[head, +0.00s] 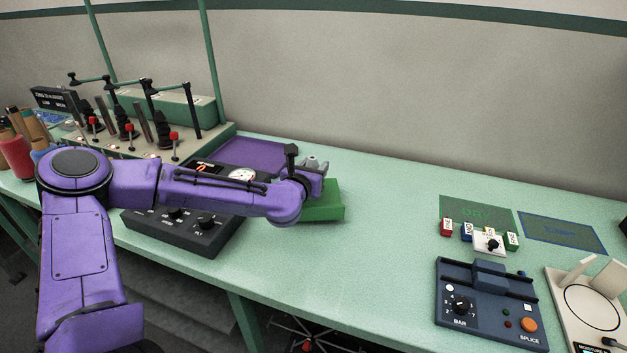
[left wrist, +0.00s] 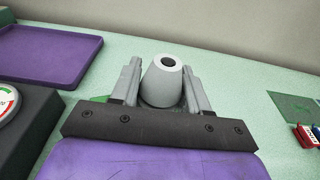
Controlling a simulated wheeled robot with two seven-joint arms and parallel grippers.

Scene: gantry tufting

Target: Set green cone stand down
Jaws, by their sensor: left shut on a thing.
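The green cone stand (head: 326,208) has a green block base and a grey cone on it. It is at the middle of the teal table, at the end of my left arm. In the left wrist view, the grey cone (left wrist: 162,82) with a dark hole in its top is upright between the two grey fingers of my left gripper (left wrist: 162,88). The fingers are shut on it. Only a sliver of the green base shows in that view. My gripper hides part of the stand in the head view, and I cannot tell if its base touches the table. My right gripper is out of view.
A purple tray (head: 247,154) lies behind my left forearm. A dark control box (head: 180,232) with knobs is under it. Right are a green mat (head: 478,209), a blue mat (head: 563,233), small coloured blocks and a splice box (head: 487,303). The table between is clear.

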